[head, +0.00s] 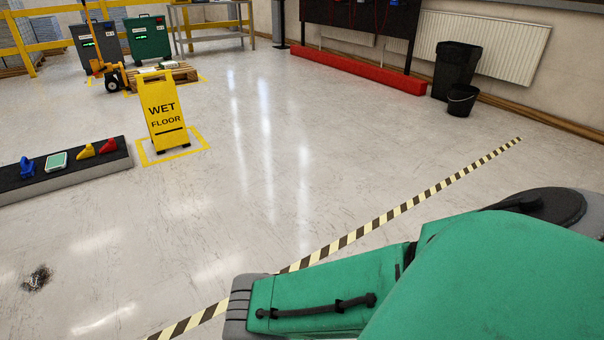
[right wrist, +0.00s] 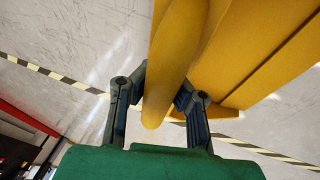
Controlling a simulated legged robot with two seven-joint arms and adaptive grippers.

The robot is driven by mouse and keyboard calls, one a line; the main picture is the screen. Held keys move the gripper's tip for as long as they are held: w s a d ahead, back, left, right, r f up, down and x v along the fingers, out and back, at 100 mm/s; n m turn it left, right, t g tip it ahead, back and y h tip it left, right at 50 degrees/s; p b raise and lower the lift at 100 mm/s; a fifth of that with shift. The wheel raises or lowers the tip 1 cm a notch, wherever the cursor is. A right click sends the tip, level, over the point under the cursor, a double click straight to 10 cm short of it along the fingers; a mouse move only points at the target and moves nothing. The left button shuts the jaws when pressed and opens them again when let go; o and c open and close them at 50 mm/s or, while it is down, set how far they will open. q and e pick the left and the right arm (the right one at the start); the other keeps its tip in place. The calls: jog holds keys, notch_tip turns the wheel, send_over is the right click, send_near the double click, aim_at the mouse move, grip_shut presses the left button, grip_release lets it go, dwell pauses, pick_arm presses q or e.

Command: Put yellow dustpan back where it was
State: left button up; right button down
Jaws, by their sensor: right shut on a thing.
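The yellow dustpan (right wrist: 262,48) fills the upper right of the right wrist view, with its handle toward the camera. My right gripper (right wrist: 163,92) is shut on the handle, one dark finger on each side. The dustpan's far part runs out of the picture. In the head view neither the dustpan nor the right gripper shows; a green arm of mine covers the lower right. My left gripper is in neither view.
A low dark platform (head: 70,176) with small coloured items stands at left. A yellow wet floor sign (head: 164,108) stands inside a yellow floor outline. A black bin (head: 456,68) and bucket (head: 461,101) stand by the wall. Mid-floor is clear except a dark patch (head: 37,279).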

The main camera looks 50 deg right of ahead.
jog(key=c, duration=1.6)
grip_release()
jog(key=s+a+r+n+g+p, duration=0.1)
jog(key=s+r+p, duration=0.25)
jog(key=r, duration=0.75)
jog(key=s+a+r+p, duration=0.1)
jog(key=s+r+p, duration=0.25)
jog(key=r, duration=0.65)
jog(key=s+a+r+n+y, duration=0.1)
jog(key=s+a+r+y, duration=0.1)
jog(key=a+r, duration=0.3)
jog(key=s+a+r+n+y+b, duration=0.1)
jog(key=s+a+r+n+y, duration=0.1)
jog(key=s+a+r, duration=0.3)
notch_tip(320, 180, up, 5)
jog(key=shift+s+a+f+g, duration=0.1)
jog(key=shift+s+a+g, duration=0.1)
jog(key=shift+g, duration=0.2)
jog(key=shift+d, duration=0.1)
